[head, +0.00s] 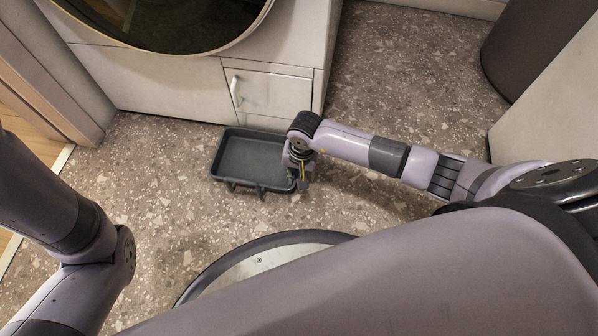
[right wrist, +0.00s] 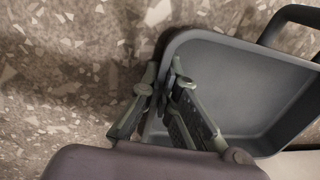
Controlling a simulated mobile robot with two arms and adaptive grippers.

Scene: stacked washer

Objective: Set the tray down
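The tray (head: 252,160) is dark grey, shallow, rectangular and empty, with handles on its long side. It appears about level, low over or on the floor in front of the washer; I cannot tell whether its underside touches. My right gripper (head: 302,184) is at the tray's right end. In the right wrist view, the fingers of my right gripper (right wrist: 165,78) are closed on the rim of the tray (right wrist: 235,80), one finger inside and one outside. My left arm shows at the left, but its gripper is out of view.
The washer with its round dark door (head: 170,18) stands behind, with a small white hatch (head: 270,92) just behind the tray. A dark round bin (head: 540,45) is at the upper right. Speckled floor (head: 155,190) is free left of the tray.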

